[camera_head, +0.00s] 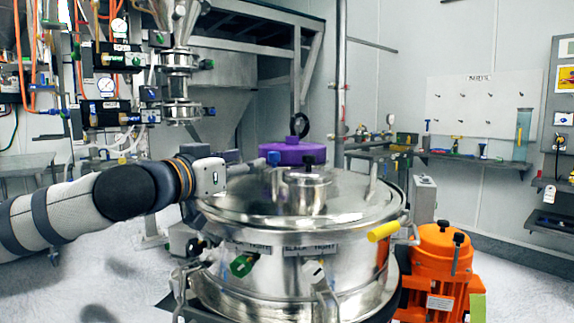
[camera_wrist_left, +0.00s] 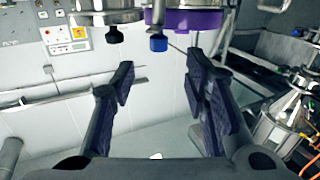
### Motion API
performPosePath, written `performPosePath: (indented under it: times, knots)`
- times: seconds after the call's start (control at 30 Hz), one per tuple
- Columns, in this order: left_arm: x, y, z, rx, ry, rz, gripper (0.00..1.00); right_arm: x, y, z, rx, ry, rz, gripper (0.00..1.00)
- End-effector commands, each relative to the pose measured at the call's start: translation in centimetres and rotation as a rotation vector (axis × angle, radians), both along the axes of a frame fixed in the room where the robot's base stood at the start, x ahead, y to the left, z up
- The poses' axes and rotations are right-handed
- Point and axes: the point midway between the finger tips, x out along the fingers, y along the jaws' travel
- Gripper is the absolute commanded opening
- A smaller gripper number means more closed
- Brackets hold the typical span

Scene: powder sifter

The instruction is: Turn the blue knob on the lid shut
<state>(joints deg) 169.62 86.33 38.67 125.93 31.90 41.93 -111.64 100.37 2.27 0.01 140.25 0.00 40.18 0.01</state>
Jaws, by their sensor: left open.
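The sifter's round steel lid (camera_head: 235,207) lies on the steel drum, with a small raised steel cap (camera_head: 303,190) on it. The blue knob (camera_head: 273,158) shows at the cap's left side; it also shows in the left wrist view (camera_wrist_left: 158,43), just beyond and between my fingertips. A black knob (camera_head: 308,162) stands on the cap and shows left of the blue one in the wrist view (camera_wrist_left: 114,34). My left gripper (camera_head: 258,164) reaches in from the left above the lid. In the wrist view its fingers (camera_wrist_left: 158,72) are spread and empty. My right gripper is not seen.
A purple lid (camera_head: 292,152) stands behind the sifter. An orange motor unit (camera_head: 440,265) stands to its right. A yellow handle (camera_head: 383,232) and a green knob (camera_head: 241,265) stick out from the drum's front. Open air surrounds my left arm above the floor.

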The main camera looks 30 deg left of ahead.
Motion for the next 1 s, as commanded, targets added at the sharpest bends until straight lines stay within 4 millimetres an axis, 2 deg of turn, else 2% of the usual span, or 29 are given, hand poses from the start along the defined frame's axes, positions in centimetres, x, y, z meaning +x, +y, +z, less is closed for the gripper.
performPosePath:
  times: [0.07,0.2,0.3,0.4,0.57,0.83,0.87,1.0]
  knots:
    - [1.8,-0.2,-0.5,0.011,0.010,-0.001,0.41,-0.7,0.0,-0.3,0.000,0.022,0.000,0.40]
    - [4.2,-0.1,0.1,0.017,0.002,0.000,0.41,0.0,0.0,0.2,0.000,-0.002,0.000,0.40]
    - [7.5,-0.2,-1.4,0.008,0.022,-0.002,0.41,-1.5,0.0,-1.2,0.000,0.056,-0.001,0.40]
    - [9.6,-0.2,-1.9,0.005,0.025,-0.002,0.41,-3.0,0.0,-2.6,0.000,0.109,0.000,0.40]
    - [11.2,-0.2,-1.1,0.004,0.014,-0.002,0.41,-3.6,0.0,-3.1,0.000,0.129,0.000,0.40]
    - [11.2,-0.2,-0.3,0.003,0.004,-0.003,0.41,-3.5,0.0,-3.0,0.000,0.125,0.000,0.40]
    - [11.2,-0.2,-0.3,0.003,0.004,-0.003,0.39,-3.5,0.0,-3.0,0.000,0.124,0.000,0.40]
    - [11.2,-0.2,-0.3,0.003,0.004,-0.003,0.07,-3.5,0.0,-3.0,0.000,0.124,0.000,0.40]
